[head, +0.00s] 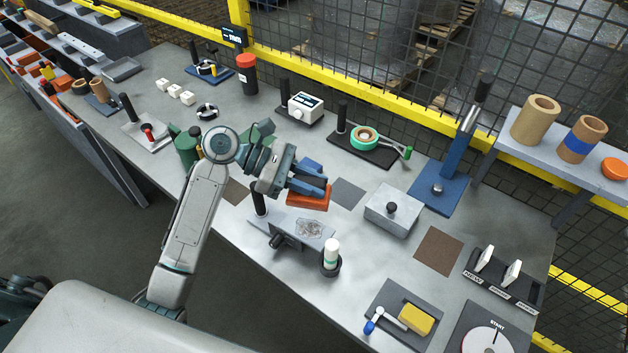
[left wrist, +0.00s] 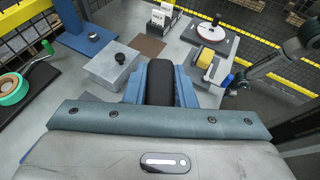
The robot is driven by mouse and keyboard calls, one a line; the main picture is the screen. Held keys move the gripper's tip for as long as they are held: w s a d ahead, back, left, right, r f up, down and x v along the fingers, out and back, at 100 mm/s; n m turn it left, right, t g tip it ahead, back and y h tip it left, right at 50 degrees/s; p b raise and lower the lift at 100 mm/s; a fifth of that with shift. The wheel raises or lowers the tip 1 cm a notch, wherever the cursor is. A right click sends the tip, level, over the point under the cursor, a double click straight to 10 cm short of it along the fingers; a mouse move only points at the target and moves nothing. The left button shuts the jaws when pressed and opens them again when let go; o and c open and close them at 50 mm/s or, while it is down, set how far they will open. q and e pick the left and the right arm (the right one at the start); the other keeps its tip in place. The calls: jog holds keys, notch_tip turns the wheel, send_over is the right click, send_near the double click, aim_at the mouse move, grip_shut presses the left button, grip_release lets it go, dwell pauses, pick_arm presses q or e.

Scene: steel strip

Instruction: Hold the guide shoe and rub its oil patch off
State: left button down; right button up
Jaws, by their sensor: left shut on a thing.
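The guide shoe seems to be the grey block (head: 281,224) near the table's front edge, with a dark smeared patch (head: 308,229) on top and a black upright handle (head: 258,203) at its left end. My left gripper (head: 309,184) is shut on the dark grip of an orange-bottomed block (head: 308,199), just behind and above the patch, apart from it. In the left wrist view the dark grip (left wrist: 160,84) fills the gap between the fingers, hiding the shoe.
A white-capped bottle (head: 331,252) in a dark cup stands just right of the shoe. A grey knobbed box (head: 392,210) is farther right.

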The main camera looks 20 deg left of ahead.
aim_at(312, 200)
pick_arm(q)
jog(key=shift+r+p, duration=0.15)
jog(key=shift+p, duration=0.35)
jog(key=shift+r+p, duration=0.1)
jog(key=shift+p, duration=0.45)
notch_tip(312, 200, down, 5)
jog(key=shift+r+b, duration=0.2)
jog(key=shift+b, duration=0.45)
jog(key=shift+f, duration=0.75)
